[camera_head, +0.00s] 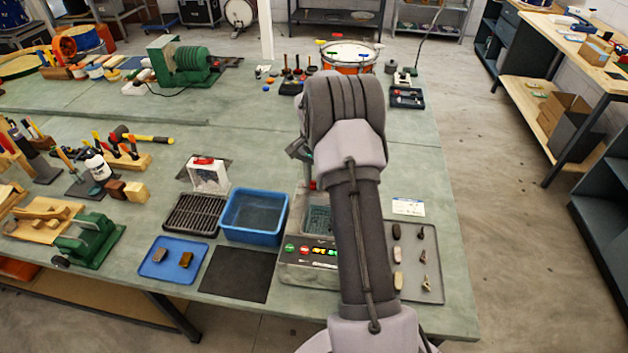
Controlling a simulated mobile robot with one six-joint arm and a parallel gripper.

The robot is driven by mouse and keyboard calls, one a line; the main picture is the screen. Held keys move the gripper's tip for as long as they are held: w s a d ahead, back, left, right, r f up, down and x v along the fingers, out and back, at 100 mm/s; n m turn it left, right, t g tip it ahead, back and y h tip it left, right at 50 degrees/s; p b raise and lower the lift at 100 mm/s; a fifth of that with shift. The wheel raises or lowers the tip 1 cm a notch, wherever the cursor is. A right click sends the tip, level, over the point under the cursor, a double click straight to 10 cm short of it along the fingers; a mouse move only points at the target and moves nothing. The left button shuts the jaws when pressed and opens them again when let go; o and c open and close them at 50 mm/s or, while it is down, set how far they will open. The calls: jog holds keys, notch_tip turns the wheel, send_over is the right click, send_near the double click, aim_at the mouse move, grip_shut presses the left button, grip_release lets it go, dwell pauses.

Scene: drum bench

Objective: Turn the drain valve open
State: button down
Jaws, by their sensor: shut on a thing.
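My arm reaches away from me over the right half of the bench and blocks much of the work area. Only a dark edge of my gripper (299,150) shows left of the wrist. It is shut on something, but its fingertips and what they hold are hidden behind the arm. A small red part (312,185) shows just below it, above a grey unit with a basin (317,221) and a panel of coloured labels (312,250). I cannot make out the drain valve or how far it is turned.
A blue bin (284,218) and a black grate (192,214) stand left of the unit. A blue tray (160,269) and a dark mat (239,284) lie in front. A grey tray (431,283) with small parts lies right of my arm.

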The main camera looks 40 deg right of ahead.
dwell(0.3)
jog(key=c, duration=1.2)
grip_release()
notch_tip(320, 180, up, 18)
jog(key=p, duration=0.4)
jog(key=shift+f, duration=0.25)
